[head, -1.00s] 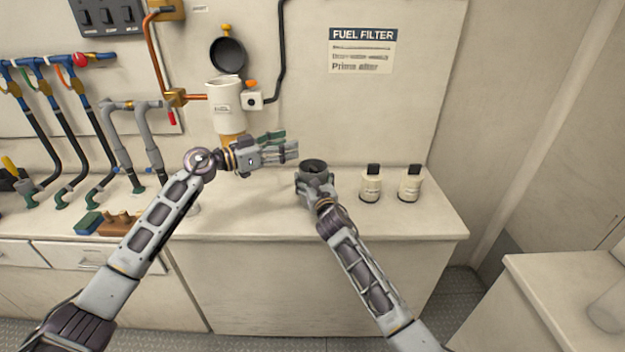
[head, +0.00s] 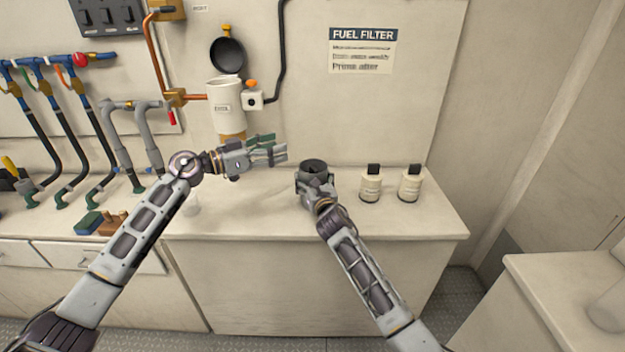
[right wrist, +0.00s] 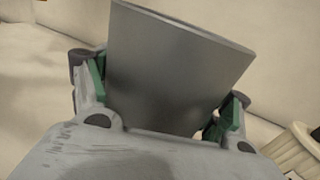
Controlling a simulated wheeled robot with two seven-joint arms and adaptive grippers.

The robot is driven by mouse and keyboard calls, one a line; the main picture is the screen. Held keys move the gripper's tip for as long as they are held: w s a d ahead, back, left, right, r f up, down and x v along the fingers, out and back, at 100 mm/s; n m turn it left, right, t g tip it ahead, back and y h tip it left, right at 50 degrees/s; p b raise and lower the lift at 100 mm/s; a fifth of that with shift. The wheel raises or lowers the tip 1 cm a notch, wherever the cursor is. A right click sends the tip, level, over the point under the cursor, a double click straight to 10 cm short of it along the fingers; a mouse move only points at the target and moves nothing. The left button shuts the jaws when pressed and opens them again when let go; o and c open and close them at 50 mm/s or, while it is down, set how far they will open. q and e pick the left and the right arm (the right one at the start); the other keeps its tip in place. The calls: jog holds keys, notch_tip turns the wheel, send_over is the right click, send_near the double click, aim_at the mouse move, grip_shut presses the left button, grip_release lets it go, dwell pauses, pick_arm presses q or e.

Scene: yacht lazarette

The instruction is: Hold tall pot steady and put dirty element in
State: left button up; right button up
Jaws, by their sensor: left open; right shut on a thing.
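The tall pot (head: 313,165) is a dark grey, open-topped cylinder standing upright on the counter. My right gripper (head: 314,183) is shut around it, and in the right wrist view the grey pot wall (right wrist: 175,70) sits between the green finger pads. My left gripper (head: 279,151) is open, above the counter to the left of the pot, with its fingers pointing right and nothing visible between them. I cannot make out the dirty element; the pot's inside is dark, and I cannot see into it.
A white filter housing (head: 226,98) with a raised black lid (head: 228,55) is on the wall behind my left gripper. Hoses and valves (head: 60,125) fill the left wall. The counter's front middle is clear.

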jog(key=o, duration=1.1)
jog(key=shift+v, duration=6)
jog(key=shift+s+f, duration=0.1)
